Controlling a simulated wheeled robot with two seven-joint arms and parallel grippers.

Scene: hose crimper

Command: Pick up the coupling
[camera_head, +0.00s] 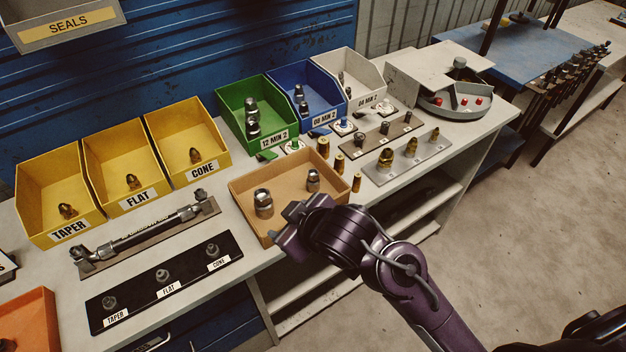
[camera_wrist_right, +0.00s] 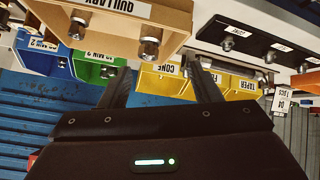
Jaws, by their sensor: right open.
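Two silver metal couplings stand upright in a tan tray (camera_head: 240,197) on the workbench: a larger left coupling (camera_head: 263,204) and a smaller right coupling (camera_head: 313,181). I cannot tell which one is meant. My right gripper (camera_head: 287,224) is over the tray's front edge, close to the couplings, and holds nothing. In the right wrist view, which looks upside down, the open fingers (camera_wrist_right: 158,68) are apart with nothing between them. There the tray (camera_wrist_right: 115,35) and both couplings, one (camera_wrist_right: 149,42) and another (camera_wrist_right: 79,24), show at the upper left. My left gripper is out of view.
Yellow bins (camera_head: 122,160) labelled TAPER, FLAT and CONE stand behind, with green (camera_head: 235,98), blue (camera_head: 290,78) and white bins to the right. A labelled black strip (camera_head: 140,298) lies front left. Brass fittings stand on a plate (camera_head: 385,175) right of the tray.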

